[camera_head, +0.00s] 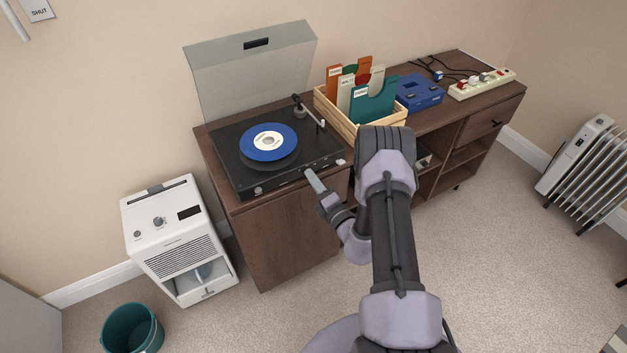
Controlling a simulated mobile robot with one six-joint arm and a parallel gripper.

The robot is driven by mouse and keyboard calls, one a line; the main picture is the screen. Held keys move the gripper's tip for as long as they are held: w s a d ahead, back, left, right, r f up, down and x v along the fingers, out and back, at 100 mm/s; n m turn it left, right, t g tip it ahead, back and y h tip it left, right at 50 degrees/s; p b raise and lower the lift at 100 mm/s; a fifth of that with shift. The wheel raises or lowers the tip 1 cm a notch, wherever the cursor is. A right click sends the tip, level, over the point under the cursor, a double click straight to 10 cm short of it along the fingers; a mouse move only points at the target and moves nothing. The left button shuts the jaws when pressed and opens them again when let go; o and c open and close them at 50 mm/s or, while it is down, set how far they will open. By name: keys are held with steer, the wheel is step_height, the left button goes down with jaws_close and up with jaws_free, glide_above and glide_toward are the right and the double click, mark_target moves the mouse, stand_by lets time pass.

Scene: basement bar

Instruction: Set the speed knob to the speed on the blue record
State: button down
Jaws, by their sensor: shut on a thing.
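The blue record (285,151) lies flat on the black turntable (231,160), whose clear lid is raised. Its cream label (267,141) has print too small to read. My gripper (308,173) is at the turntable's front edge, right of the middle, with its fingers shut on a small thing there. That thing is hidden by the fingers; from its place it looks like the speed knob. Its setting and any marks around it cannot be made out. A small silver knob (258,190) shows at the turntable's front left corner. The tonearm (309,111) is off to the right of the record.
A wooden crate of record sleeves (349,130) stands right of the turntable on the brown cabinet (285,235). A blue box (418,92) and a power strip (482,84) lie farther right. A white dehumidifier-like unit (175,235) and a teal bin (132,328) stand left on the floor.

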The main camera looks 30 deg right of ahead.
steer(key=shift+r, duration=0.1)
steer(key=c, duration=1.3)
jaws_free()
steer(key=shift+w, duration=0.1)
steer(key=shift+o, duration=0.2)
steer(key=s+f+p, duration=0.1)
steer(key=s+p, duration=0.3)
steer(key=s, duration=1.3)
steer(key=shift+s+d, duration=0.25)
steer(key=shift+d, duration=0.1)
